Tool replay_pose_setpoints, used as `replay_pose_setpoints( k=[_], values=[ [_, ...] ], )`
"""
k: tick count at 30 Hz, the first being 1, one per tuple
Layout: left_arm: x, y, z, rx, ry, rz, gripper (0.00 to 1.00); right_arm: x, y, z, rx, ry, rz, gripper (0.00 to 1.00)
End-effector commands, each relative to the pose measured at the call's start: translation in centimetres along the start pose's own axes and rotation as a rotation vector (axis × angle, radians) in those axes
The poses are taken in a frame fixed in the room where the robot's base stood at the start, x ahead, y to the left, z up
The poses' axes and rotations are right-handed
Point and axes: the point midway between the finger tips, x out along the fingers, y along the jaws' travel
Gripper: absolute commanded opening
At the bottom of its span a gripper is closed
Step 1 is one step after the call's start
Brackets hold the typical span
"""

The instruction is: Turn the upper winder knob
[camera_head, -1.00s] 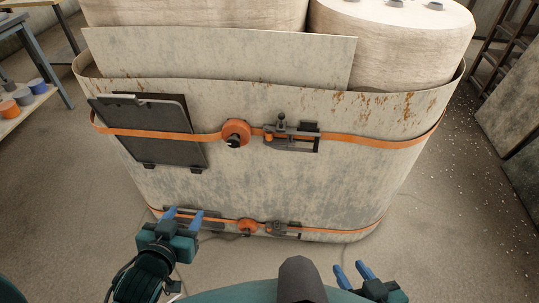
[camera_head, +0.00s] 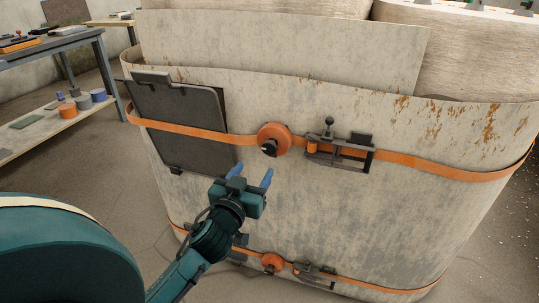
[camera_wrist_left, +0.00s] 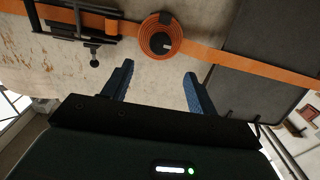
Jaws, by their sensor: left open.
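The upper winder knob is a dark grip (camera_head: 269,149) on a round orange winder (camera_head: 274,138), set on the upper orange strap (camera_head: 440,167) around a large rust-stained container (camera_head: 300,205). My left gripper (camera_head: 252,176) is open and empty, with blue fingers pointing up toward the winder, just below and left of it in the head view. In the left wrist view the winder (camera_wrist_left: 160,38) sits ahead of and between the open fingers (camera_wrist_left: 155,85), apart from them. My right gripper is out of view.
A dark clipboard-like panel (camera_head: 180,128) hangs under the strap left of the winder. A grey buckle (camera_head: 341,152) sits right of it. A lower winder (camera_head: 272,262) and strap run below. A workbench (camera_head: 50,50) and shelf (camera_head: 55,130) stand at left.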

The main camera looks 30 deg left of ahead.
Motion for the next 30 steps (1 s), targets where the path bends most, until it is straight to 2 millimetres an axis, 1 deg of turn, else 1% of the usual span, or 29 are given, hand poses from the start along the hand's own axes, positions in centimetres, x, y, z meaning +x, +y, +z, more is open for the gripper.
replay_pose_setpoints(
  k=[1, 6, 9, 13, 18, 27, 30],
  values=[
    [1.2, 0.0, -0.1, 0.004, 0.004, 0.001, 0.58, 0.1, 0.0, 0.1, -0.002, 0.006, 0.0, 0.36],
    [4.9, -0.1, 0.0, 0.004, 0.002, -0.001, 0.58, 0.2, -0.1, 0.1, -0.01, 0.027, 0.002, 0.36],
    [6.7, 0.0, 0.1, 0.004, 0.002, 0.0, 0.58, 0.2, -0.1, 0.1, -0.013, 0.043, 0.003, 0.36],
    [8.4, 0.0, 0.1, 0.001, 0.0, 0.0, 0.58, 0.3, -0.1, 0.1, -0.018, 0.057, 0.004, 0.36],
    [9.5, 0.0, 0.1, 0.001, -0.001, 0.001, 0.58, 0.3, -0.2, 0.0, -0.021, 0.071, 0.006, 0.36],
    [9.7, 0.0, 0.1, 0.0, -0.002, 0.001, 0.58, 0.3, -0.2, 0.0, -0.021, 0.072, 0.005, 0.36],
    [9.7, 0.0, 0.1, 0.0, -0.002, 0.001, 0.5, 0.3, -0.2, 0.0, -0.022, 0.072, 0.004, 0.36]
  ],
)
